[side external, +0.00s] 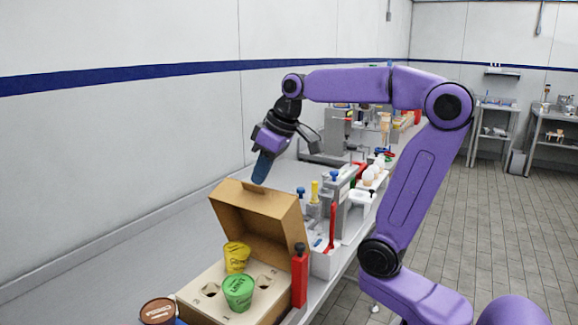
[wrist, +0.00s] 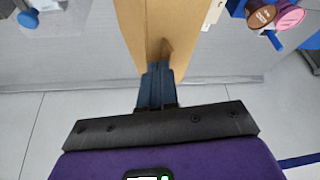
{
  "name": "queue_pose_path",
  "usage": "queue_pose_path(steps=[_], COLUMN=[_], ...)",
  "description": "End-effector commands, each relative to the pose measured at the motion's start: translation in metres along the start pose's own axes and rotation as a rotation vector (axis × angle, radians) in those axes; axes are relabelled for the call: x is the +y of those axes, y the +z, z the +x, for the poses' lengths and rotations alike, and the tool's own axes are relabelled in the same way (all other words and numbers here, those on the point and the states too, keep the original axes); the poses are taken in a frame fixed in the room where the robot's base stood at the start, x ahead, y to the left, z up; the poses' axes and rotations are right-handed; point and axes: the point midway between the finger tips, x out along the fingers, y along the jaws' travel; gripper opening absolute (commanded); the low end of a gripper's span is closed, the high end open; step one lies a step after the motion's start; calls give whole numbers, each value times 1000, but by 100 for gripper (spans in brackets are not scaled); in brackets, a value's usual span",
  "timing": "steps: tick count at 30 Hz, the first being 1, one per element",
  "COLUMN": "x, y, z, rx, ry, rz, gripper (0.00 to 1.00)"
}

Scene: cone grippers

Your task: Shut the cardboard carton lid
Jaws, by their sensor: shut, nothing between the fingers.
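The cardboard carton (side external: 222,300) stands on the bench with its lid (side external: 257,212) raised and tilted back. A yellow cup (side external: 237,257) and a green cup (side external: 238,292) sit in the holes of its insert. My gripper (side external: 260,180) is shut and empty, pointing down at the lid's upper edge. In the wrist view, my gripper's blue fingertips (wrist: 156,70) overlap the brown cardboard lid (wrist: 145,22). I cannot tell whether the fingers touch the lid.
A red upright piece with a dark knob (side external: 299,280) stands right beside the carton. A brown-lidded cup (side external: 158,311) is at the carton's front left. A holder with tools (side external: 325,215) stands behind on the right. The bench left of the carton (side external: 120,275) is clear.

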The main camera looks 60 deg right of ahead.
Motion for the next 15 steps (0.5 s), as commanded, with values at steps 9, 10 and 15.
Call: queue_pose_path(steps=[9, 10, 15], x=[-57, -62, -89], y=[-8, -8, -9], z=[14, 15, 28], rx=[-50, -55, -82], ry=[189, 207, 313], rz=[-94, -102, -149], gripper=[0, 0, 0])
